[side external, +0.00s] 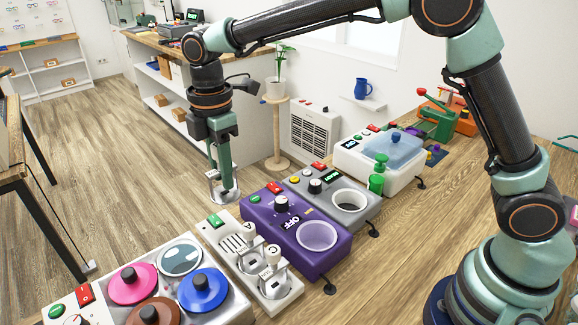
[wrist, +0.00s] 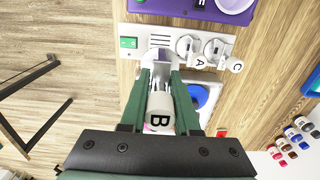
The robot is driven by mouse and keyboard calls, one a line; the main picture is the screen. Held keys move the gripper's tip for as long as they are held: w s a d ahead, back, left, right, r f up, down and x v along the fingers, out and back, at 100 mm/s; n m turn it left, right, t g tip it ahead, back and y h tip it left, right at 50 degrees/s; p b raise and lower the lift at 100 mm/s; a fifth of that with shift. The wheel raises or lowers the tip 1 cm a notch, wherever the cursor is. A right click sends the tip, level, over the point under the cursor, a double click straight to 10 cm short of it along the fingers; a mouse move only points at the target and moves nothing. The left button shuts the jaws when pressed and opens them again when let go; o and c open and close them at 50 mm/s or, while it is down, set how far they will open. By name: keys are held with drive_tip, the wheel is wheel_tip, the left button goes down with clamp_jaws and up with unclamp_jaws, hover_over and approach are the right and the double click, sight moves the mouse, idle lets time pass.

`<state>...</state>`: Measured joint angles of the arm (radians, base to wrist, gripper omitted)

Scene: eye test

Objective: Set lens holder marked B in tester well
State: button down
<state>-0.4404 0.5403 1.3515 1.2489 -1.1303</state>
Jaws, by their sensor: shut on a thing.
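My gripper (side external: 222,182) is shut on lens holder B (side external: 229,196). The wrist view shows its green fingers (wrist: 160,78) on both sides of the pale holder, with the B label (wrist: 158,121) facing the camera. The holder appears raised near the far end of a pale rack (side external: 243,262), its exact height unclear. Holders A (side external: 248,232) and C (side external: 273,257) stand in the rack. A purple device (side external: 262,225) marked OFF has a pale round well (side external: 317,236). A grey device (side external: 326,187) has a dark round well (side external: 350,200). Which is the tester I cannot tell.
A pan unit with pink (side external: 126,290) and blue (side external: 208,293) lids stands front left of the rack. Bare tabletop (side external: 400,235) lies to the right.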

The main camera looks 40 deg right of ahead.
wheel_tip(320, 180, up, 5)
drive_tip(key=shift+f, duration=0.1)
drive_tip(key=shift+r, duration=0.3)
drive_tip(key=shift+d+r, duration=0.1)
drive_tip(key=shift+d, duration=0.3)
drive_tip(key=s+d+f, duration=0.3)
drive_tip(key=d+f, duration=0.1)
drive_tip(key=d, duration=0.5)
drive_tip(key=s+d+f, duration=0.3)
drive_tip(key=s+d, duration=0.1)
drive_tip(key=d, duration=0.4)
drive_tip(key=s+d+f, duration=0.3)
drive_tip(key=d+f, duration=0.1)
drive_tip(key=d, duration=0.5)
drive_tip(key=shift+a+f, duration=0.1)
drive_tip(key=shift+f, duration=4.3)
drive_tip(key=shift+f, duration=0.3)
drive_tip(key=shift+c, duration=1.7)
unclamp_jaws()
wheel_tip(320, 180, up, 6)
